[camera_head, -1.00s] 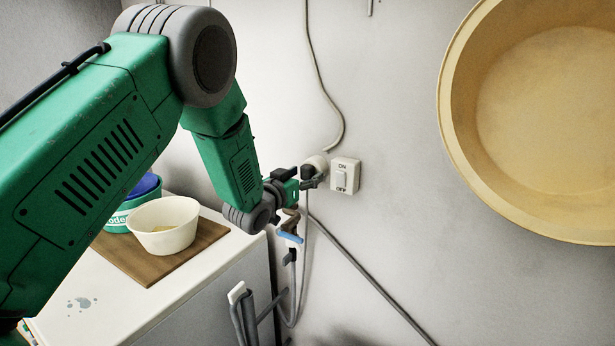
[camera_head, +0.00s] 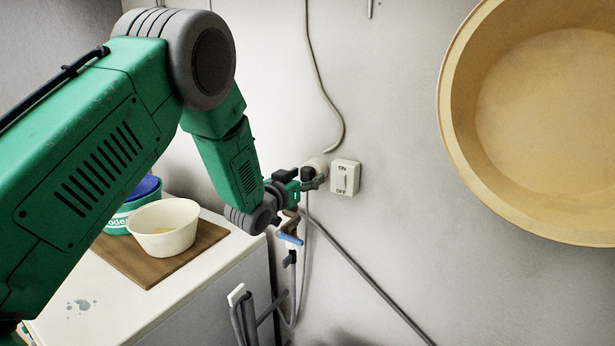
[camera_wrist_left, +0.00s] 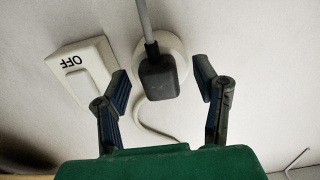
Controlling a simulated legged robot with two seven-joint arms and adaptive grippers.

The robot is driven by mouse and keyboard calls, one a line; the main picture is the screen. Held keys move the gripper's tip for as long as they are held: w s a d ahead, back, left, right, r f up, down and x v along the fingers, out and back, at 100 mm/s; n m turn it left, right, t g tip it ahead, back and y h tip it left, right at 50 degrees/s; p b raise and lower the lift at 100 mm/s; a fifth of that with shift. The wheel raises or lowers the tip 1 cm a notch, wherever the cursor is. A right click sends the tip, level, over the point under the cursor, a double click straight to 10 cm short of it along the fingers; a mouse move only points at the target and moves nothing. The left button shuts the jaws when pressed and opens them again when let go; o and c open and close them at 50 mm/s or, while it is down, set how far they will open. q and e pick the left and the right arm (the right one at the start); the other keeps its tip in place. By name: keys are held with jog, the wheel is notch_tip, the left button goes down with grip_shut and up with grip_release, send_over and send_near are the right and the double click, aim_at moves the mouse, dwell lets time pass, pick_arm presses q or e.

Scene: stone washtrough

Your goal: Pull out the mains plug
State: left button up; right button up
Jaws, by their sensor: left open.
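The mains plug (camera_wrist_left: 158,78) is a dark block with a grey cable. It sits in a round white socket (camera_wrist_left: 172,45) on the wall. In the left wrist view my left gripper (camera_wrist_left: 180,85) is open, with one finger on each side of the plug and a gap on both sides. In the head view the left gripper (camera_head: 315,180) is at the wall by the socket (camera_head: 318,164), and the plug (camera_head: 308,173) is partly hidden by it. My right gripper is in neither view.
A white ON/OFF switch (camera_head: 345,178) is just right of the socket. A blue-handled tap (camera_head: 290,239) is below the gripper. A cream bowl (camera_head: 163,228) stands on a wooden board (camera_head: 150,262) at left. A large yellow basin (camera_head: 545,110) is at upper right.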

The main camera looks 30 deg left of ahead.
aim_at(305, 177)
pick_arm(q)
grip_shut()
jog(key=shift+s+a+p, duration=0.1)
jog(key=shift+s+p, duration=0.35)
jog(key=shift+s, duration=2.55)
